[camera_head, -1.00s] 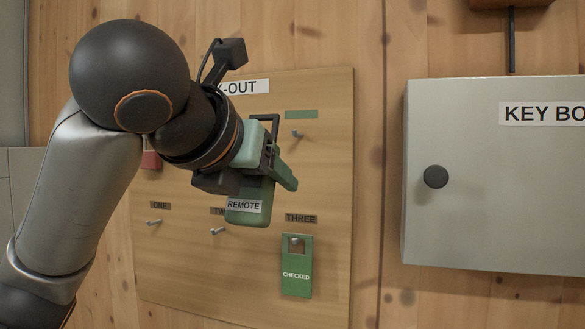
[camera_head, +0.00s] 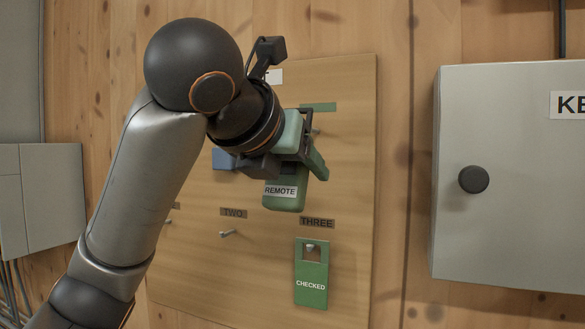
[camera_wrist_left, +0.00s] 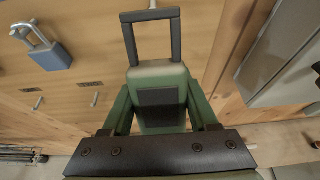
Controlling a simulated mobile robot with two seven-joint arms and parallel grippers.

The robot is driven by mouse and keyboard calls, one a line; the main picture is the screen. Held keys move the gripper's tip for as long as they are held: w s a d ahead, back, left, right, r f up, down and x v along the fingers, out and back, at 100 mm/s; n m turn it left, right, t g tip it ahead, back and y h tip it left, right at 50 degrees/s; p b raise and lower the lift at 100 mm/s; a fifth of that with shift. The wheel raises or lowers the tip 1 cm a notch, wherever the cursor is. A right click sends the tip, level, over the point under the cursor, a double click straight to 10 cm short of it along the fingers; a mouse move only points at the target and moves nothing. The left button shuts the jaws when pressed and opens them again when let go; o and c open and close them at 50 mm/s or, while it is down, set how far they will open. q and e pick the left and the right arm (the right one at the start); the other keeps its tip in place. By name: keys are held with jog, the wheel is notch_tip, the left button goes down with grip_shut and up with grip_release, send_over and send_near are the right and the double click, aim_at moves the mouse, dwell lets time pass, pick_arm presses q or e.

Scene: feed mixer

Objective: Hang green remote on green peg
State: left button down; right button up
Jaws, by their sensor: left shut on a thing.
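My left gripper (camera_head: 297,168) is shut on the green remote (camera_head: 284,194), which has a "REMOTE" label and hangs in front of the board. In the left wrist view the remote (camera_wrist_left: 160,98) sits between green fingers, with its dark loop (camera_wrist_left: 152,38) sticking out beyond them. In the head view the loop (camera_head: 307,118) is close to the peg (camera_head: 316,131) under the green label strip (camera_head: 318,107) at the board's upper right. I cannot tell whether loop and peg touch. My right gripper is in neither view.
A green "CHECKED" tag (camera_head: 311,284) hangs on the peg under "THREE". The "TWO" peg (camera_head: 228,233) is bare. A blue padlock (camera_head: 222,159) hangs behind my arm and shows in the wrist view (camera_wrist_left: 50,57). A grey key box (camera_head: 510,220) stands out at right.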

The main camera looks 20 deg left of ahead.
aim_at(316, 181)
pick_arm(q)
jog(key=x, duration=0.2)
jog(key=r+x, duration=0.1)
jog(key=x, duration=0.2)
jog(key=shift+w+f+p, duration=0.1)
jog(key=shift+w+p, duration=0.2)
jog(key=shift+w, duration=0.25)
jog(key=shift+f, duration=0.15)
dwell(0.6)
jog(key=shift+c, duration=0.4)
grip_release()
jog(key=shift+d, duration=0.15)
